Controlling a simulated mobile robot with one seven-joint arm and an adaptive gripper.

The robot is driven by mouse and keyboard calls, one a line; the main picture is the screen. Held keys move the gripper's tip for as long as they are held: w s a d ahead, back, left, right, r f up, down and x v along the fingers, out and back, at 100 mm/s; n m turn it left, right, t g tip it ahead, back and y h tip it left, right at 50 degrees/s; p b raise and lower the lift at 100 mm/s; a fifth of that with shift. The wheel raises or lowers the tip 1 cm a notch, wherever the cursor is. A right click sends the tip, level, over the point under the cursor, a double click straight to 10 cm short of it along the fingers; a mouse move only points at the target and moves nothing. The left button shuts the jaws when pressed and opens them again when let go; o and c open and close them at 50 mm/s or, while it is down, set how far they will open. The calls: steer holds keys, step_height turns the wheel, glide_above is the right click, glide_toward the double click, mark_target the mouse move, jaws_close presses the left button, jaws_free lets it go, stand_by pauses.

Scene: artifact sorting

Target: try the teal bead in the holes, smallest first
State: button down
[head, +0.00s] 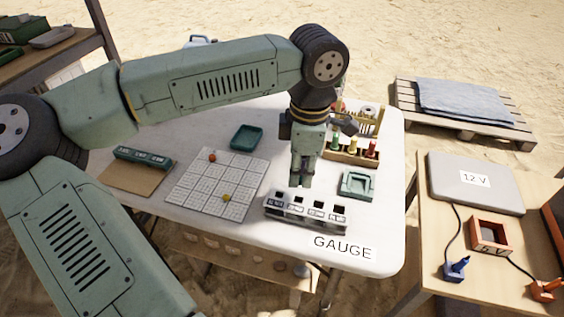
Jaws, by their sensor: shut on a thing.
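My gripper (301,184) points down with its fingers close together, just above and behind the gauge block (306,213). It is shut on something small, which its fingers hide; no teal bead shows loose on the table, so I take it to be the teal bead. The gauge block is a pale bar with a row of several dark holes in its top and small labels on its front, too small to read. The fingertips appear above the block's back edge, near the left-middle holes; I cannot tell their exact height.
A white gridded board (218,184) holds an orange-red bead (212,156) and a yellow bead (226,197). A dark green tray (246,137) lies behind it. A pale green square tray (356,185) and a rack with coloured pieces (350,154) stand right of my gripper.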

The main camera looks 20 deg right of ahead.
mark_target(301, 179)
steer(key=shift+s+f, duration=0.1)
steer(key=shift+f, duration=0.1)
steer(key=shift+f+b, duration=1)
steer(key=shift+f, duration=0.7)
steer(key=shift+f+b, duration=0.4)
steer(key=shift+b, duration=0.1)
steer(key=shift+f+b, duration=0.15)
steer(key=shift+b, duration=0.65)
stand_by(0.5)
stand_by(0.4)
steer(key=c, duration=1.5)
jaws_free()
steer(key=o, duration=0.4)
